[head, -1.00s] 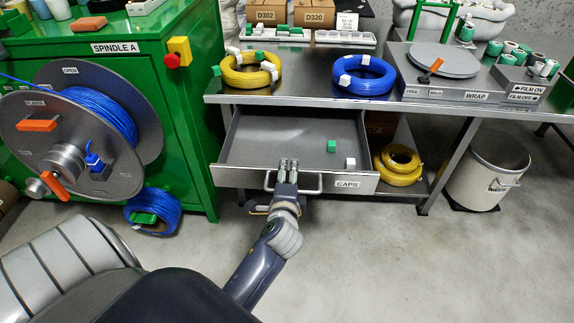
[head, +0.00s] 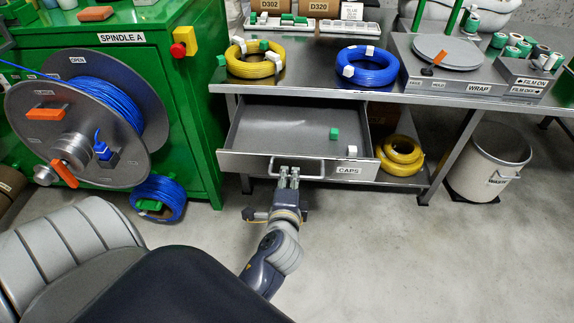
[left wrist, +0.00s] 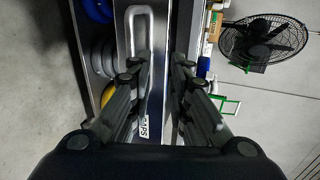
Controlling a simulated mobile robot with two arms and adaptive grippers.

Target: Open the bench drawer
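The bench drawer (head: 240,162) is pulled out from under the bench, with its inside showing in the head view. A green block (head: 334,133) and a white block (head: 351,150) lie in it. Its front bears a bar handle (head: 318,170) and a CAPS label (head: 348,170). My left gripper (head: 288,172) is at the handle, its tips overlapping the bar in the head view. In the left wrist view my left gripper (left wrist: 160,60) has its fingers apart with nothing held between them; the handle (left wrist: 140,18) shows beyond the left finger. Contact cannot be told. My right gripper is out of view.
The bench top (head: 310,65) carries a yellow cable coil (head: 252,68), a blue coil (head: 367,75) and a wrap station (head: 445,75). A green spindle cabinet (head: 195,130) stands left, a bin (head: 487,165) right. The floor in front is clear.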

